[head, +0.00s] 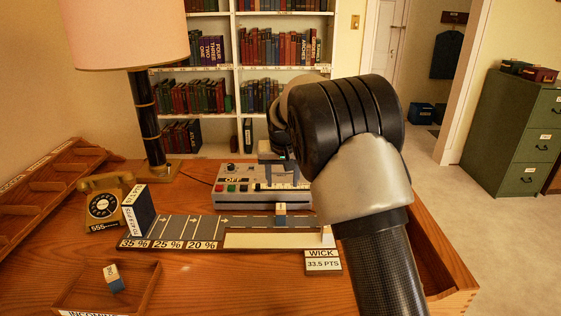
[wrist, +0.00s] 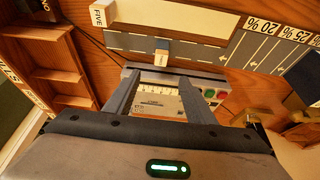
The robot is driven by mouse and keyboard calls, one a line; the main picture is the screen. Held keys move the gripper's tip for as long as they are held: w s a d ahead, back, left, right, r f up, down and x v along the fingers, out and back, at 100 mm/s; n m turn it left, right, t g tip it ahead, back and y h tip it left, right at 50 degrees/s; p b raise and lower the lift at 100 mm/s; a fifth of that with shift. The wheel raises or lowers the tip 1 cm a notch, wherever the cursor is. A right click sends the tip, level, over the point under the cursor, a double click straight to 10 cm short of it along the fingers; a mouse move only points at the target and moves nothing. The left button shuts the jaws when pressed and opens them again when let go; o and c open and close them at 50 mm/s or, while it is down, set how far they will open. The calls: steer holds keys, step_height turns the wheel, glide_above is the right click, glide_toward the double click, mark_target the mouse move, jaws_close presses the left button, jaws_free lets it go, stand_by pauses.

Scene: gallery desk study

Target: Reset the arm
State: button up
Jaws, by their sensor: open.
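My arm reaches forward over the wooden desk (head: 190,285), its bulky dark joint covering part of the head view. My gripper (head: 278,160) is partly hidden behind that joint, above the grey control box (head: 235,198). In the wrist view my gripper (wrist: 158,80) has its two fingers apart, with nothing held between them. The control box's panel, with a white scale and coloured buttons, shows between and beside the fingers.
A tan telephone (head: 104,206) and a lamp (head: 146,120) stand at the left. A wooden tray (head: 148,278) at front left holds another small block (head: 113,276). The desk's front middle is clear.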

steer(key=s+d+r+p, duration=0.3)
steer(key=s+d+r, duration=0.1)
steer(key=s+r, duration=0.55)
steer(key=s+d+r+p, duration=0.3)
steer(key=s+d+r, duration=0.2)
steer(key=s+r, duration=0.45)
steer(key=s+d+r+p, duration=0.2)
steer(key=s, duration=0.9)
steer(key=s+d+r+t+p, duration=0.1)
steer(key=s+d+r+p, duration=0.1)
steer(key=s, duration=0.9)
steer(key=shift+s+r+p, duration=0.2)
steer(key=shift+s+p, duration=0.05)
steer(key=shift+p, duration=0.4)
